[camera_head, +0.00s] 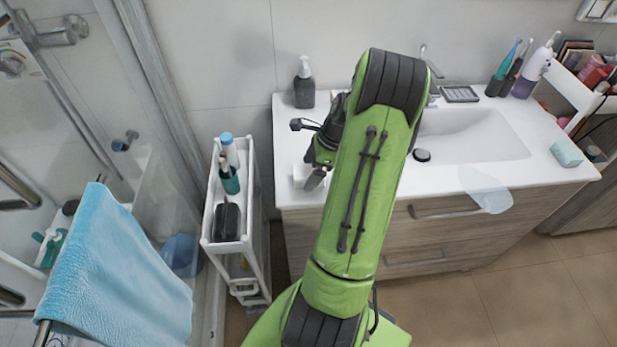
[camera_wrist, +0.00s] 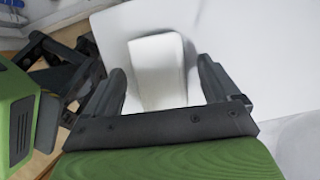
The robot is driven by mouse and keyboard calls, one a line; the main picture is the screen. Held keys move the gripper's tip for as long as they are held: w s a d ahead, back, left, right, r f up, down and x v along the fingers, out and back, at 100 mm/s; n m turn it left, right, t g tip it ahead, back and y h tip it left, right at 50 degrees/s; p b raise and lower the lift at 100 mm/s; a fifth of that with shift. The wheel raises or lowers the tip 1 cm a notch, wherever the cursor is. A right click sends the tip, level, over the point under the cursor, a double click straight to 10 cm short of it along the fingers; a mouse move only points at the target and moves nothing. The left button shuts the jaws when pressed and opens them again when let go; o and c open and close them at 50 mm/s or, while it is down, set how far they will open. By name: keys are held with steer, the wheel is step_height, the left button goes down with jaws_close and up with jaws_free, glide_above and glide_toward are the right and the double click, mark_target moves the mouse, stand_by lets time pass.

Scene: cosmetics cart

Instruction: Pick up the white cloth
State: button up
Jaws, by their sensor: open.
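A white, block-like folded item (camera_wrist: 158,62), which looks like the white cloth, lies on the white countertop in the wrist view. Its edge also shows in the head view (camera_head: 302,176) at the counter's front left, partly behind my arm. My gripper (camera_wrist: 163,82) is open, with one finger on each side of the cloth's near part. I cannot tell whether the fingers touch it. In the head view my gripper (camera_head: 316,178) is mostly hidden by my green arm.
The sink (camera_head: 470,135) lies right of my arm, with a pale cloth (camera_head: 487,190) over the counter edge. A dark soap bottle (camera_head: 304,84) stands behind. A narrow white cart (camera_head: 250,195) with bottles stands left. A blue towel (camera_head: 118,265) hangs front left.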

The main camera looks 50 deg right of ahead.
steer(key=shift+x, duration=0.75)
steer(key=shift+r, duration=0.1)
steer(key=shift+c, duration=0.4)
steer(key=c, duration=1)
